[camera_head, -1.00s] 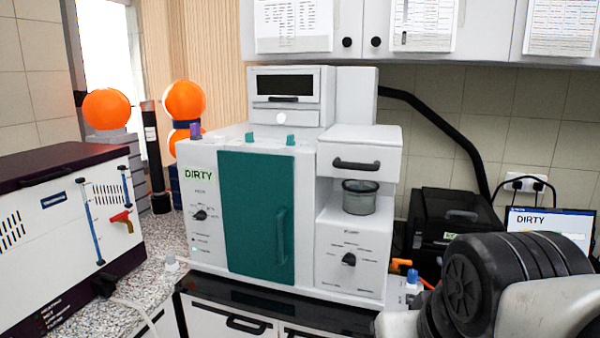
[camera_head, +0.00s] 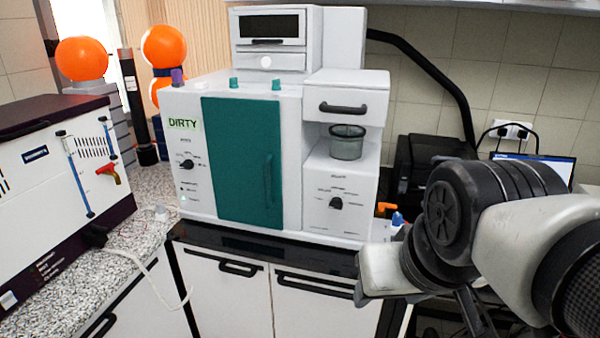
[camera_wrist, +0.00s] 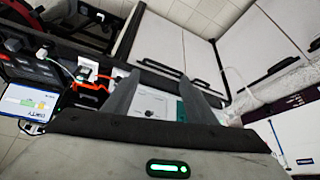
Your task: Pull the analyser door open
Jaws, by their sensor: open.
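The analyser (camera_head: 300,95) is a white benchtop machine with a "DIRTY" label. Its teal door (camera_head: 232,165) is on the front, left of centre, and looks shut. A vertical teal handle (camera_head: 268,181) runs along the door's right side. In the head view my arm is at the lower right, well apart from the door. My gripper (camera_wrist: 158,80) shows in the wrist view with its two grey fingers apart and nothing held. Part of the white analyser front and a teal strip (camera_wrist: 182,110) show beyond the fingers; the handle is not clear there.
The analyser stands on a black ledge over white cabinets (camera_head: 230,295). A white and dark machine (camera_head: 60,170) stands on the speckled counter at left. A dark box (camera_head: 430,150), a laptop (camera_head: 540,165) and cables are at right. Space before the door looks clear.

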